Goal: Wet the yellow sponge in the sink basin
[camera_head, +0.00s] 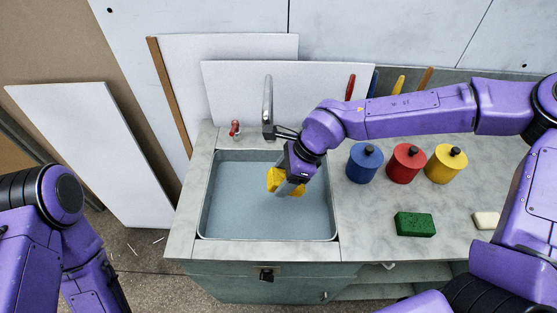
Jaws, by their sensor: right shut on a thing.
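The yellow sponge (274,180) is held in my right gripper (289,188), which is shut on it. Parts of the sponge show on both sides of the fingers. The gripper and sponge are over the sink basin (225,215), in its upper right part. The basin holds a flat blue-grey surface that looks like water. I cannot tell whether the sponge touches it. The grey faucet (267,105) stands behind the basin, just behind my right wrist. My left arm is at the lower left, and its gripper is out of view.
Blue (363,164), red (405,165) and yellow (446,165) lidded jars stand on the counter right of the basin. A green sponge (415,224) and a whitish block (486,220) lie before them. A small red-and-white item (235,129) stands left of the faucet. Boards lean behind.

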